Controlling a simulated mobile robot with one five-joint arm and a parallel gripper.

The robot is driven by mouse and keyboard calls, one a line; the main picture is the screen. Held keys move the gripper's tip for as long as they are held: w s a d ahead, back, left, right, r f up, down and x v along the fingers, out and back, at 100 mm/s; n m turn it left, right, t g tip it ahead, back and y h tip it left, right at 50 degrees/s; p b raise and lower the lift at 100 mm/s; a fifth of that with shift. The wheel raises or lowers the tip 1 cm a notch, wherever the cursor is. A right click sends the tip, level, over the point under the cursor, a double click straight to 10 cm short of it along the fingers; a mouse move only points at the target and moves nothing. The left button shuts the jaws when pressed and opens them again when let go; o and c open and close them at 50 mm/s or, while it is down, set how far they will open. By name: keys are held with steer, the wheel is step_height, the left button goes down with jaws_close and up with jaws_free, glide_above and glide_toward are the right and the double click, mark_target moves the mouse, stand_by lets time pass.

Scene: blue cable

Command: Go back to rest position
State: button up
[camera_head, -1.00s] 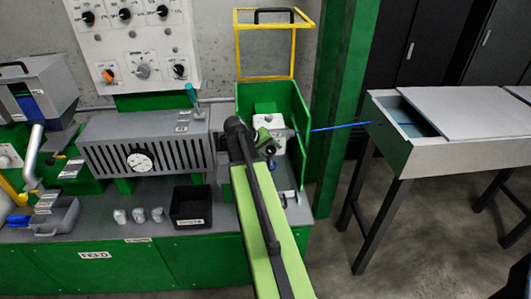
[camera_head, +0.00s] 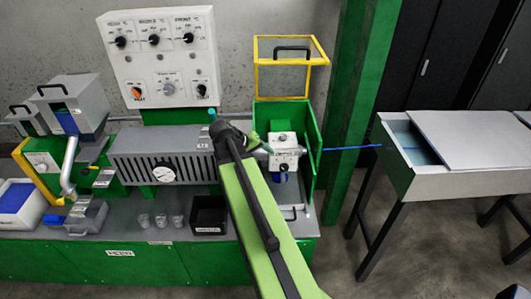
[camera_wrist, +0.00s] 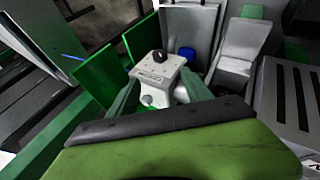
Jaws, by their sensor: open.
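The blue cable (camera_head: 352,148) runs from the right side of the green guarded station to the grey trough table on the right. A short piece of it shows at the left in the wrist view (camera_wrist: 72,57). My green arm reaches up from the bottom of the head view. My gripper (camera_head: 262,146) is beside the white block (camera_head: 286,155) with a black knob inside the station. In the wrist view my gripper's two fingers (camera_wrist: 160,96) are apart on either side of the near part of this block (camera_wrist: 158,72). I cannot tell whether they touch it.
The grey slotted unit with a gauge (camera_head: 164,172) stands left of my arm. A black bin (camera_head: 209,217) and several small cups are in front of it. The trough table (camera_head: 410,165) stands right.

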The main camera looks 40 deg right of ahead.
stand_by(0.4)
steer(key=w+a+n+t, duration=0.15)
steer(key=w+a, duration=0.35)
steer(key=a, duration=0.5)
steer(key=s+a+f+n+y, duration=0.2)
steer(key=a+y, duration=0.2)
steer(key=a, duration=0.9)
steer(key=s+a+f+n+y, duration=0.2)
steer(key=s+a+f+y, duration=0.1)
steer(key=a, duration=1.1)
steer(key=shift+f+g+y, duration=0.3)
steer(key=shift+g+y, duration=0.15)
steer(key=shift+y, duration=0.05)
